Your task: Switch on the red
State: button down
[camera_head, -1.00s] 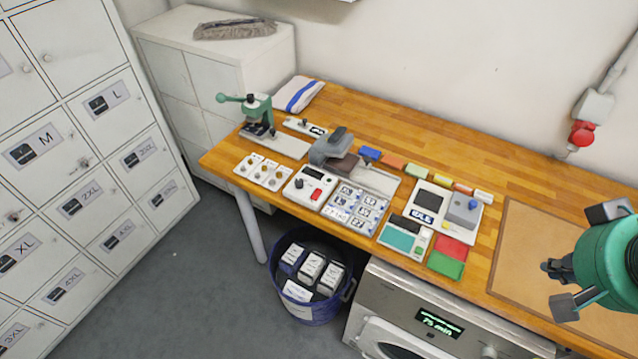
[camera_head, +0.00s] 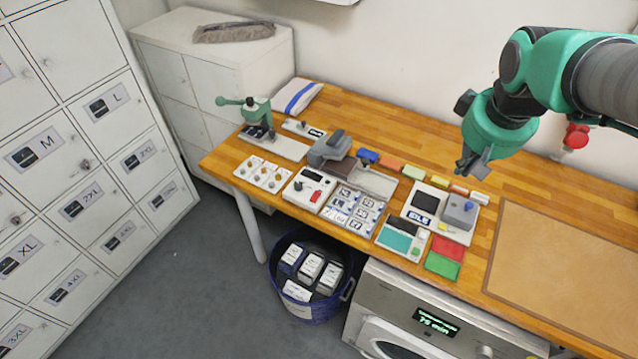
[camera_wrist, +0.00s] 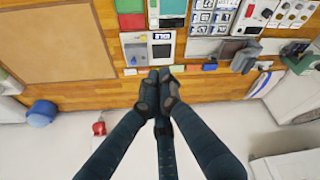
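A red rocker switch (camera_head: 316,196) sits on a white control box (camera_head: 307,189) near the front edge of the wooden bench. Its on or off position is too small to tell. Other red things are a red plug-like fitting (camera_head: 577,136) on the back wall, also in the wrist view (camera_wrist: 99,128), and a flat red pad (camera_head: 447,247) beside a green one. My gripper (camera_head: 474,166) is in the air above the back of the bench, right of the control box, touching nothing. In the wrist view my gripper's fingertips (camera_wrist: 159,75) are together and empty.
The bench (camera_head: 420,158) holds a green hand press (camera_head: 257,112), a label device (camera_head: 460,209), a card grid (camera_head: 355,207) and several coloured blocks. A brown mat (camera_head: 565,260) lies clear at right. A blue bin (camera_head: 312,309) stands below.

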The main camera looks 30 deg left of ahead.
jog(key=w+a+f+n+p, duration=0.1)
jog(key=w+a+f+n, duration=0.25)
jog(key=a, duration=0.75)
jog(key=n+g+p, duration=0.2)
jog(key=n, duration=0.4)
send_over(319, 192)
jog(key=s, duration=0.2)
notch_tip(319, 192, down, 17)
jog(key=shift+a+f+h, duration=0.15)
jog(key=shift+a+h, duration=0.05)
jog(key=shift+h, duration=0.2)
jog(key=shift+f, duration=0.1)
jog(key=f, duration=0.4)
jog(key=w+f, duration=0.1)
jog(key=f, duration=0.4)
jog(key=w+f, duration=0.1)
jog(key=f, duration=0.3)
jog(key=shift+f+b, duration=0.3)
jog(key=shift+f, duration=0.05)
jog(key=shift+f+p, duration=0.1)
jog(key=shift+p, duration=0.2)
